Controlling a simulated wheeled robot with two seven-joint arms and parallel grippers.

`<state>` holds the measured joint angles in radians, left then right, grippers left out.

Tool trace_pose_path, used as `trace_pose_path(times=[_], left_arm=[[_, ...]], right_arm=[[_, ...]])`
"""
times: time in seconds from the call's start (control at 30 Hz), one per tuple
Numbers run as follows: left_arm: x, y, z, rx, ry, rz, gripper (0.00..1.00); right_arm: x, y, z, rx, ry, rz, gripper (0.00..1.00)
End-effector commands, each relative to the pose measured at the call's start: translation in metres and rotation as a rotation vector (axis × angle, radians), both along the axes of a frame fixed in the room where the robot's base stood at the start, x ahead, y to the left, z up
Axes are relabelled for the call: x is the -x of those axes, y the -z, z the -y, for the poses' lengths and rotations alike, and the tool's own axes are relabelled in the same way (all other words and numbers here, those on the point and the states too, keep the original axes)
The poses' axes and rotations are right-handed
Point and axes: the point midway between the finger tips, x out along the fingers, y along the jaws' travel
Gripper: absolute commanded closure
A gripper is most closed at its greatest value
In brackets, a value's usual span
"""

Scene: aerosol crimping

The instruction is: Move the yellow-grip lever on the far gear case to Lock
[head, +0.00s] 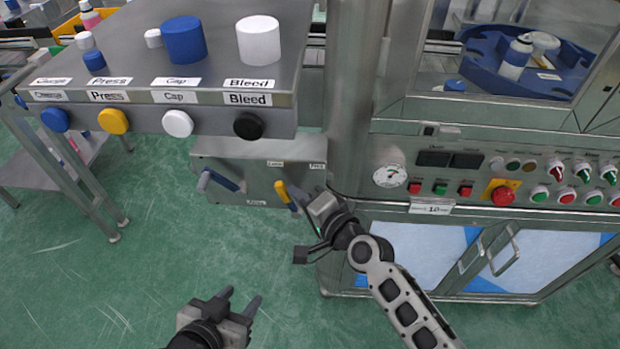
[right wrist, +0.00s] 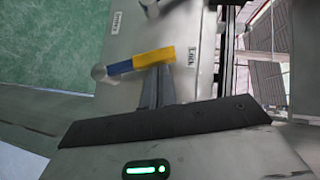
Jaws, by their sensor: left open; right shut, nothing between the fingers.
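The gear case (head: 245,170) hangs under the steel bench. Its yellow-grip lever (head: 283,191) has a blue shank and sits on the case's right part. In the right wrist view the yellow grip (right wrist: 153,58) points toward the "Lock" label (right wrist: 191,57), with a small gap between them. My right gripper (head: 300,197) is shut and empty. Its fingertips (right wrist: 158,72) are right beside the yellow grip; I cannot tell whether they touch it. My left gripper (head: 243,299) is open and empty, low over the floor, away from the case.
A second lever with a grey grip and blue shank (head: 219,181) is on the case's left part. Colored knobs, including a black one (head: 248,126), line the bench front above. A control panel (head: 470,180) with buttons stands right. Green floor (head: 120,260) is open at lower left.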

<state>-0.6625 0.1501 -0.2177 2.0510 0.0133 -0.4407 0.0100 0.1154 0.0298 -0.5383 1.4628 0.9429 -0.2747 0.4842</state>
Motion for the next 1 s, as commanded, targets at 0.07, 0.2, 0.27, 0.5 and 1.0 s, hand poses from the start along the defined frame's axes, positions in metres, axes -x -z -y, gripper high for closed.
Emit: trace_pose_path(times=[0.07, 0.2, 0.27, 0.5, 1.0], left_arm=[[0.000, -0.004, -0.001, -0.001, -0.003, -0.002, 0.56], [0.000, -0.004, -0.001, -0.002, -0.005, -0.002, 0.56], [0.000, -0.004, -0.001, -0.002, -0.005, -0.002, 0.56], [0.000, -0.004, -0.002, -0.002, -0.005, -0.002, 0.56], [0.000, -0.004, -0.002, -0.002, -0.005, -0.002, 0.56]], right_arm=[[-0.001, -0.002, -0.004, 0.001, -0.001, 0.001, 1.00], [0.000, 0.000, -0.011, 0.000, -0.002, 0.001, 1.00], [0.000, 0.001, -0.013, -0.001, -0.003, 0.001, 1.00], [0.000, 0.001, -0.018, -0.001, -0.002, 0.001, 1.00], [0.001, 0.001, -0.020, -0.003, -0.005, 0.000, 1.00]])
